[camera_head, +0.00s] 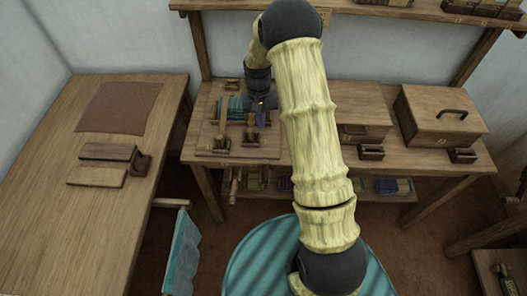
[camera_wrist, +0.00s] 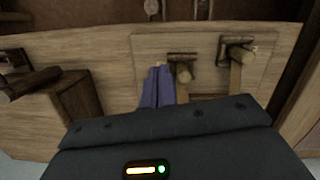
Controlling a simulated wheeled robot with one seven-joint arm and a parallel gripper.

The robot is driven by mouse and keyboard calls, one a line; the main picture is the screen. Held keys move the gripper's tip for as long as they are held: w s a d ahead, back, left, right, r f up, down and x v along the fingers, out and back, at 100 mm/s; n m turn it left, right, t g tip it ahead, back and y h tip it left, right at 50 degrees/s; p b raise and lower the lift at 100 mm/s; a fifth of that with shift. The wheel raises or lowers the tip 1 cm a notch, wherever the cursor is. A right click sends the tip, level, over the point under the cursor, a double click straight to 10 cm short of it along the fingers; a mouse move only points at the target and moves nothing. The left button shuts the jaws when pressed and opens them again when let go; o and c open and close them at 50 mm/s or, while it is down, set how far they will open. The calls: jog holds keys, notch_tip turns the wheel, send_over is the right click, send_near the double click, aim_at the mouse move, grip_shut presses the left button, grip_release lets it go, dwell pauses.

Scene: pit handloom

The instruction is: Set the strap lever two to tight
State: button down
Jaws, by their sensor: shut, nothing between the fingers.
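Two wooden strap levers are mounted on a flat board (camera_head: 205,141) on the back workbench. In the wrist view one lever (camera_wrist: 183,74) stands next to the purple strap (camera_wrist: 157,88), and the other lever (camera_wrist: 236,72) is farther right. I cannot tell which is lever two, and no tight marking is readable. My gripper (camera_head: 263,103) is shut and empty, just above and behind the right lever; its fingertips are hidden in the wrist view.
A lidded wooden box (camera_head: 440,116) and small holders (camera_head: 371,153) stand right on the bench. A side table (camera_head: 60,200) at left holds wooden blocks (camera_head: 97,177) and a brown mat (camera_head: 119,107). My arm hides the bench's middle.

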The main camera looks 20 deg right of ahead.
aim_at(265, 172)
jog(key=shift+f, duration=0.1)
jog(key=f, duration=0.3)
jog(key=s+f+p, duration=0.1)
jog(key=f, duration=0.2)
jog(key=f+p, duration=0.1)
jog(key=f, duration=0.2)
jog(key=shift+s+f, duration=0.2)
jog(key=shift+s, duration=0.2)
jog(key=s, duration=0.1)
jog(key=s+p, duration=0.1)
jog(key=s, duration=0.1)
jog(key=shift+s+a+f+p, duration=0.1)
jog(key=shift+a+p, duration=0.15)
jog(key=shift+p, duration=0.1)
jog(key=shift+s+f, duration=0.2)
jog(key=shift+s, duration=0.1)
